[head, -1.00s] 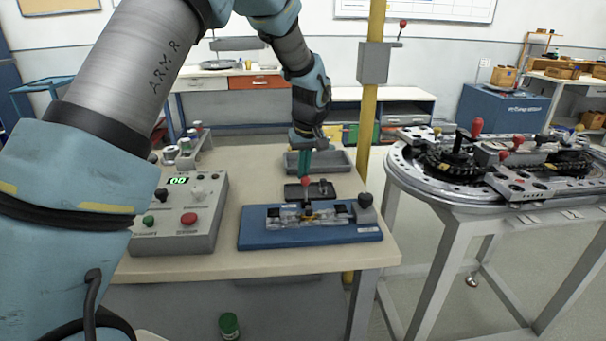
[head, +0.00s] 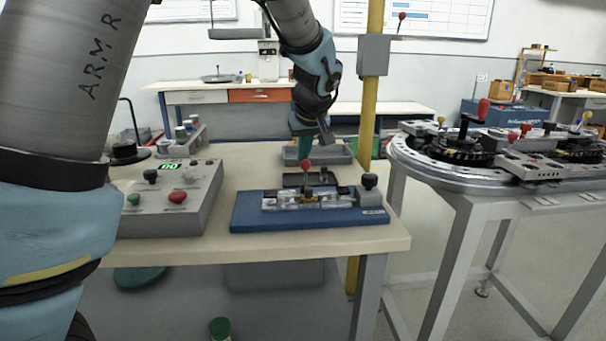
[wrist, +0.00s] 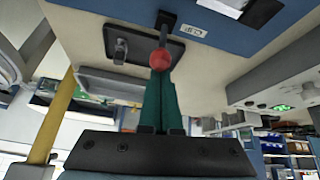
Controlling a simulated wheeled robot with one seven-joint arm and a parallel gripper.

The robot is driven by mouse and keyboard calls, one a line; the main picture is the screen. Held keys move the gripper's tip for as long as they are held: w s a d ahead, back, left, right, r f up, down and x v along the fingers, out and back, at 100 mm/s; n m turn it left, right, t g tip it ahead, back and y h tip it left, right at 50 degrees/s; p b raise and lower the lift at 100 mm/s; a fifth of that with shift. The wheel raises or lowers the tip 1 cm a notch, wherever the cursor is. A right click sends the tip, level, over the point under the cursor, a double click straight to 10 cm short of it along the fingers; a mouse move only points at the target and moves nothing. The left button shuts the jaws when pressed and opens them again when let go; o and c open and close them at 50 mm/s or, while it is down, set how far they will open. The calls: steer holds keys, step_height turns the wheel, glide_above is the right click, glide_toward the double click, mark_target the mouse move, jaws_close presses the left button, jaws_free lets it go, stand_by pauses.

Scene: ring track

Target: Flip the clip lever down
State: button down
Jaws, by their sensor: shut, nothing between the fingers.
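The clip lever, with a red ball knob (head: 306,164), stands upright on the clear clip block (head: 285,203), on a blue base plate (head: 262,218). In the wrist view the red knob (wrist: 161,60) sits right at the ends of my fingers and overlaps them. My gripper (head: 304,147) has green fingers that point down just behind or above the knob. In the wrist view my gripper (wrist: 160,75) has its two fingers together with nothing between them. I cannot tell whether they touch the knob.
A grey control box (head: 190,205) with buttons stands left of the plate. A dark knob on a grey block (head: 370,185) is at the plate's right end. A grey tray (head: 335,156) lies behind. The ring track (head: 425,160) is on a separate table at right.

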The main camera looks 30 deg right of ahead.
steer(key=shift+s+a+f+t+h+b, duration=0.25)
steer(key=shift+s+t+b, duration=0.25)
steer(key=shift+b, duration=1.4)
steer(key=shift+s+f+t+h+b, duration=0.15)
steer(key=shift+s+f+t+b, duration=0.3)
steer(key=shift+b, duration=1.4)
steer(key=shift+w+a+r+p, duration=0.15)
steer(key=shift+r+p, duration=0.2)
steer(key=shift+r, duration=0.4)
steer(key=shift+r+p, duration=0.3)
steer(key=shift+r, duration=0.5)
steer(key=w+v, duration=0.1)
steer(key=v, duration=0.8)
steer(key=shift+r+p, duration=0.4)
steer(key=shift+r, duration=0.15)
